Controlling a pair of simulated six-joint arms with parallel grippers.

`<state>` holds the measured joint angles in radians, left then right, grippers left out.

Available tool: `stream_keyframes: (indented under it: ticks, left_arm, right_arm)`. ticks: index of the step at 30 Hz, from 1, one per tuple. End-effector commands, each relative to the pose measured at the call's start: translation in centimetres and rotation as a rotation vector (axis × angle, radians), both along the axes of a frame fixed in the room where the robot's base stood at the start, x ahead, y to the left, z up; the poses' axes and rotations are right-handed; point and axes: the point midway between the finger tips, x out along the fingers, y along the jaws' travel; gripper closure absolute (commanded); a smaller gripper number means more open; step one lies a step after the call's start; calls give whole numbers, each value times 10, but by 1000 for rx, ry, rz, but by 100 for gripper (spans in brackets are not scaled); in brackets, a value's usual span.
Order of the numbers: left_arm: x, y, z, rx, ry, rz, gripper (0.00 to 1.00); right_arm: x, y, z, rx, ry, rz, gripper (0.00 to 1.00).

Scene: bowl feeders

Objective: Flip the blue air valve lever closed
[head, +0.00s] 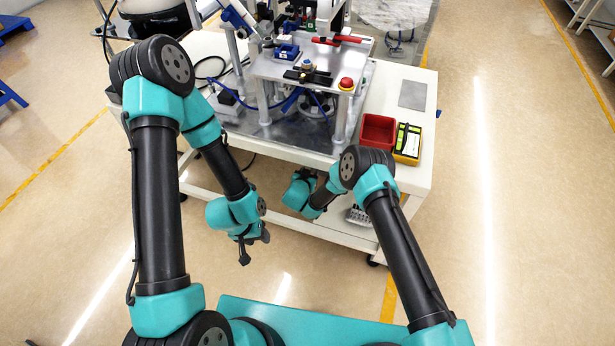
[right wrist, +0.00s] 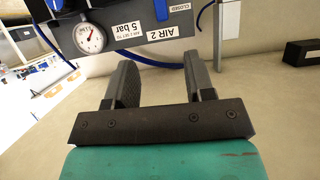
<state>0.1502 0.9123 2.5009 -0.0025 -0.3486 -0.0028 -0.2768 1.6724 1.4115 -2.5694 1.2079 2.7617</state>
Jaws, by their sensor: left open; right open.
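In the right wrist view a dark panel marked "AIR 2" and "5 bar" (right wrist: 178,36) shows upside down at the top. A blue lever-like part (right wrist: 161,10) is cut off by the top edge, beside a white "CLOSED" label (right wrist: 181,7). Another blue part (right wrist: 54,6) shows further left. Which one is the valve lever, and its full position, I cannot tell. My right gripper (right wrist: 158,84) is open and empty, its fingers pointing toward the panel but apart from it. In the head view it is hidden by the table edge and arm. My left gripper (head: 244,256) hangs open in front of the table.
A round pressure gauge (right wrist: 89,38) sits on the panel, and a blue hose (right wrist: 150,61) curves below it.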

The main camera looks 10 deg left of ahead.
Motion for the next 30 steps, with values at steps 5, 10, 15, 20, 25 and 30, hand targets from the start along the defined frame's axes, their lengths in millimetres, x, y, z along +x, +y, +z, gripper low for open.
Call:
stream_keyframes:
  ticks: [5,10,15,20,25,30]
  left_arm:
    - [0,0,0,0,0,0,51]
    - [0,0,0,0,0,0,51]
    - [0,0,0,0,0,0,51]
    - [0,0,0,0,0,0,51]
    - [0,0,0,0,0,0,51]
    - [0,0,0,0,0,0,51]
  right_arm:
    - [-15,3,6,0,1,1,51]
    - [-19,3,8,0,0,0,51]
    - [-19,3,8,0,0,0,51]
    - [-19,3,8,0,0,0,51]
    - [-19,-2,6,-13,22,-8,51]
    - [-25,-35,-7,-98,173,-55,51]
